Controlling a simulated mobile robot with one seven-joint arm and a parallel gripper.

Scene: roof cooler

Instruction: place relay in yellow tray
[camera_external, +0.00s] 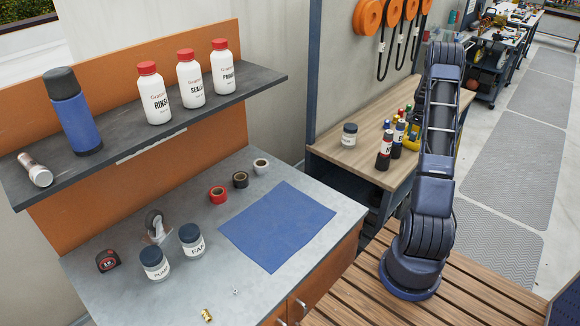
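I cannot pick out a relay for certain. Two dark-lidded jars stand on the grey bench: one labelled PUMP (155,265), the other apparently FAN (192,241). A similar jar (349,136) stands on the wooden side table; its label is too small to read. A yellow edge (411,145), possibly the yellow tray, shows on that table behind dark bottles and is partly hidden by my arm. My arm stands upright and folded at the right. My gripper is not visible, so its opening and contents cannot be told.
The grey bench (120,300) holds a blue mat (277,226), tape rolls (218,195), a tape measure (108,261) and a small brass fitting (206,315). A shelf (120,150) above carries several bottles. Dark red-banded bottles (385,150) crowd the wooden table (345,160); its left front is clearer.

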